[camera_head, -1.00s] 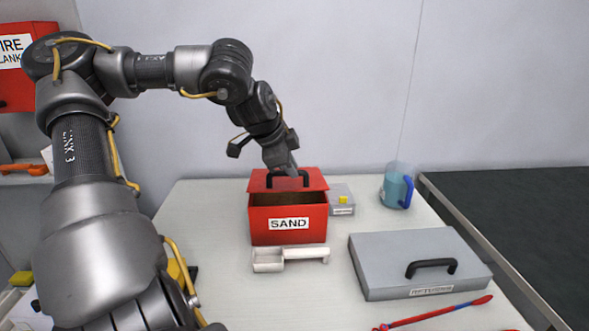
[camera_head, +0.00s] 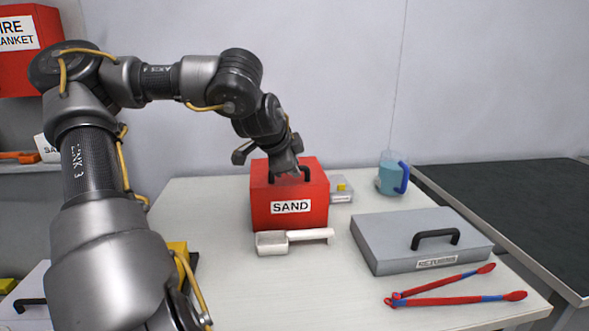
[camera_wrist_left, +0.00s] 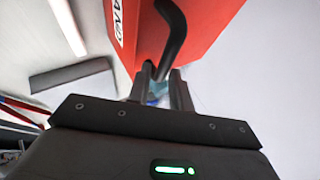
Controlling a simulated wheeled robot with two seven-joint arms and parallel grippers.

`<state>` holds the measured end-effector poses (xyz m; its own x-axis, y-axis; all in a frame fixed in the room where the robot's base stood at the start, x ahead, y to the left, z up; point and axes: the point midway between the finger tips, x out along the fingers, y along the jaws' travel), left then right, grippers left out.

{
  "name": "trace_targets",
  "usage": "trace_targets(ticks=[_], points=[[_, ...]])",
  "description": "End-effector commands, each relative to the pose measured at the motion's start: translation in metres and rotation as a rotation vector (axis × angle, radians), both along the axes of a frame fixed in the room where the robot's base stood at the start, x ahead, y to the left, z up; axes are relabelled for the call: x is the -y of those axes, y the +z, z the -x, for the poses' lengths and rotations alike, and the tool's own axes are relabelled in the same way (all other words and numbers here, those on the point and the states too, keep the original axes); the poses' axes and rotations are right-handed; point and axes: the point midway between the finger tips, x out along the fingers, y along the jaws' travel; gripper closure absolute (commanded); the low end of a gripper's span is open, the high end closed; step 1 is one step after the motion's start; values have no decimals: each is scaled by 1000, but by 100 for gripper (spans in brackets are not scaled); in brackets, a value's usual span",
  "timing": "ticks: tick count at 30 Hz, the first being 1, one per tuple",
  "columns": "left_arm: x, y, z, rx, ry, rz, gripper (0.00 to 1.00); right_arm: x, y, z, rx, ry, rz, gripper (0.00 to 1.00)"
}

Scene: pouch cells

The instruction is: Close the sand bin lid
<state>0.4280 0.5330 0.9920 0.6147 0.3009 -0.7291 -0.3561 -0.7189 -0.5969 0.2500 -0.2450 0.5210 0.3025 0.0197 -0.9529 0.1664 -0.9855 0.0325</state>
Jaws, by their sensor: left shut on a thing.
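The red sand bin (camera_head: 290,222) stands upright on the table with a white SAND label on its front. Its red lid (camera_head: 312,166) lies over the top, and no opening shows. Whether the lid is fully flush is not clear, as my gripper covers part of it. My left gripper (camera_head: 288,174) comes from above and is shut on the lid's black handle (camera_head: 305,172). In the left wrist view the handle (camera_wrist_left: 172,35) runs between the fingertips (camera_wrist_left: 163,82), beside the red bin. My right gripper is not in view.
A white scoop (camera_head: 290,240) lies in front of the bin. A grey case (camera_head: 385,240) and red-blue tongs (camera_head: 450,296) lie to the right. A small grey box (camera_head: 341,192) and a blue-handled jug (camera_head: 390,178) stand behind. The left front table is hidden by my arm.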

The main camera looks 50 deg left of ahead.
Motion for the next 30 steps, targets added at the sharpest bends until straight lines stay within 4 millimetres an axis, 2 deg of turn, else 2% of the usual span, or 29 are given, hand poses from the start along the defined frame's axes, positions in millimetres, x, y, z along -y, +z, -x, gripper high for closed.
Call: trace_targets(ticks=[1,15,16,18,26,30], points=[[6,-25,7,-56,-15,29,100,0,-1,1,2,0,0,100],[5,-26,8,-57,-12,29,100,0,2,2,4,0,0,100],[5,-26,8,-58,-12,29,70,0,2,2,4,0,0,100],[5,-26,8,-58,-12,28,64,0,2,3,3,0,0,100],[5,-24,8,-57,-13,26,64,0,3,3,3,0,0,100],[7,-16,12,-53,-14,23,64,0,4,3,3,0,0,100]])
